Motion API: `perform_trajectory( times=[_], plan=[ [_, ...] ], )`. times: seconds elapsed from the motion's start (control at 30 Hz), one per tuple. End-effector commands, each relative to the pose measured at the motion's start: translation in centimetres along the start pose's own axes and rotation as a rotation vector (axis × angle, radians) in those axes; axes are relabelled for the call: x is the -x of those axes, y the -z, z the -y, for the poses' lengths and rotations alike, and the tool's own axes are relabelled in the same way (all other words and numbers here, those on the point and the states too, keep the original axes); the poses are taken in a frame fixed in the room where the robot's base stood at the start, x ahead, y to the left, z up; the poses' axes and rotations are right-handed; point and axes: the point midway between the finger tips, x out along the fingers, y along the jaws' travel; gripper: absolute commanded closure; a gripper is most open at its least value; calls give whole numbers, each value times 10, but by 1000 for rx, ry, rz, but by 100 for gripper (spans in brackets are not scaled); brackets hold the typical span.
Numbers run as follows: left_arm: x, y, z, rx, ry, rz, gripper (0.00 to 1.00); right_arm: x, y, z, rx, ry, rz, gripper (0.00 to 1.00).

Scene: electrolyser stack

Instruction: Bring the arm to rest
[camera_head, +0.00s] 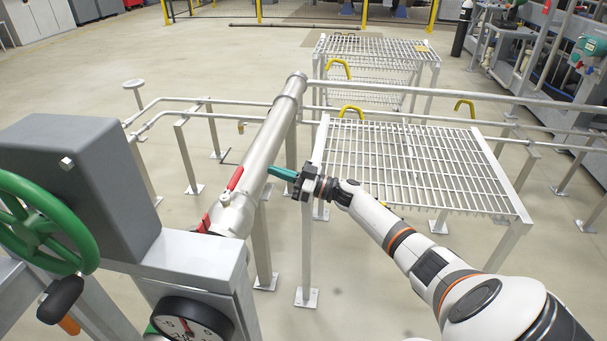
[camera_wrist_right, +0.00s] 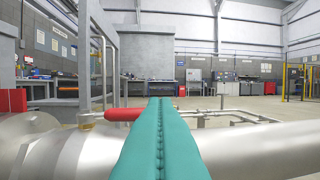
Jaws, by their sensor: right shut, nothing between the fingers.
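My right arm (camera_head: 440,270) reaches in from the lower right of the head view. Its gripper (camera_head: 271,170) has green fingers pressed together, with nothing between them. The fingertips point left, close to the large silver pipe (camera_head: 262,150); I cannot tell whether they touch it. In the right wrist view the green fingers (camera_wrist_right: 160,130) lie side by side, shut, in front of the pipe (camera_wrist_right: 255,148). A red lever handle (camera_head: 235,178) lies along the pipe, apart from the fingers; it also shows in the right wrist view (camera_wrist_right: 124,114). My left gripper is not in view.
A grated platform (camera_head: 410,165) stands beneath and behind my right arm, with yellow handles (camera_head: 351,112) at its edge. A green handwheel (camera_head: 75,225), a grey box (camera_head: 75,180) and a dial gauge (camera_head: 190,322) are at the left. Open floor (camera_head: 190,70) lies beyond.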

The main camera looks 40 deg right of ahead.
Motion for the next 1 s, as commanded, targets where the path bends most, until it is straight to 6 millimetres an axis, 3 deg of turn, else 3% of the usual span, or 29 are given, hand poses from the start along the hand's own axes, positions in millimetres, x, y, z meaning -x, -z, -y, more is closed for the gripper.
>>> perform_trajectory(
  times=[0.2, 0.4, 0.73, 0.87, 1.0],
  plan=[
    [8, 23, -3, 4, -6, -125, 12, 42, 0, 4, 0, 0, -1, 100],
    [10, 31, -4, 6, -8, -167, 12, 59, -1, 6, 0, -1, 2, 100],
    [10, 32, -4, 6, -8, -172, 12, 56, 6, 0, 5, 24, 0, 100],
    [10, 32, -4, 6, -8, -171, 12, 42, 27, -17, 27, 125, -23, 100],
    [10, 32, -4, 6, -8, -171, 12, 31, 58, -49, 47, 295, -101, 100]
  ],
)
